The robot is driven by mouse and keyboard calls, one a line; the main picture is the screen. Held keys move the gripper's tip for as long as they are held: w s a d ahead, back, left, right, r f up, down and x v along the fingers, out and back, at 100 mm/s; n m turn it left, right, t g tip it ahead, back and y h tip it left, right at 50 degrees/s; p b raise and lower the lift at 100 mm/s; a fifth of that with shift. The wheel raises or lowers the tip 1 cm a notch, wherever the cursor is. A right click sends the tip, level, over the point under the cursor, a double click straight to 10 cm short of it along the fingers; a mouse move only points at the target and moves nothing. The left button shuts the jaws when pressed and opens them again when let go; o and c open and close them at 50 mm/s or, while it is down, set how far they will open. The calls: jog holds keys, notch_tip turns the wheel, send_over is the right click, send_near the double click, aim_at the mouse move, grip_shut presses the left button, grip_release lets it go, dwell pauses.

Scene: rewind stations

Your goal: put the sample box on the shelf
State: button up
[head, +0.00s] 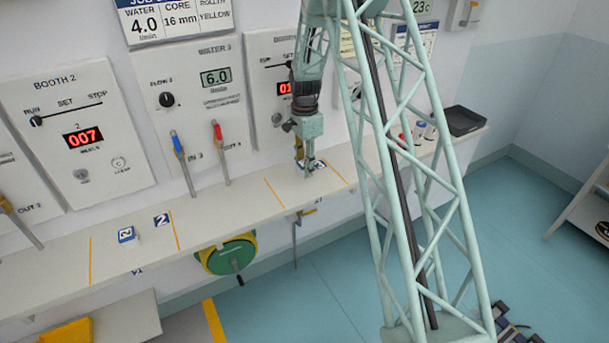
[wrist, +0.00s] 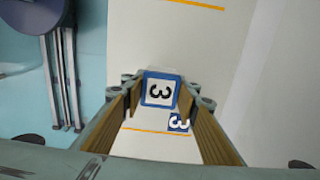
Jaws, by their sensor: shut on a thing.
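My gripper (head: 308,168) points down over the long pale ledge (head: 220,205) below the wall panels. In the wrist view my gripper (wrist: 158,103) is shut on a blue-edged box with a white top marked 3 (wrist: 160,91), which sits between its fingertips. A flat blue 3 label (wrist: 178,122) on the ledge lies just beside the box. In the head view the box is mostly hidden by the fingers. I cannot tell whether it touches the ledge.
Another small blue-and-white box marked 2 (head: 126,234) stands on the ledge at left, near a flat 2 label (head: 161,219). Yellow lines divide the ledge. A black tray (head: 464,120) is at its right end. A green reel (head: 232,256) hangs below. A white side table (head: 588,208) stands far right.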

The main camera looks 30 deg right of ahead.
jog(key=shift+f, duration=0.1)
jog(key=shift+f+b, duration=0.3)
jog(key=shift+f, duration=1.35)
jog(key=shift+f, duration=0.2)
jog(key=o, duration=0.8)
jog(key=shift+o, duration=0.4)
jog(key=shift+r, duration=0.15)
jog(key=shift+r+p, duration=0.7)
jog(key=shift+r, duration=5.35)
jog(key=shift+r, duration=0.1)
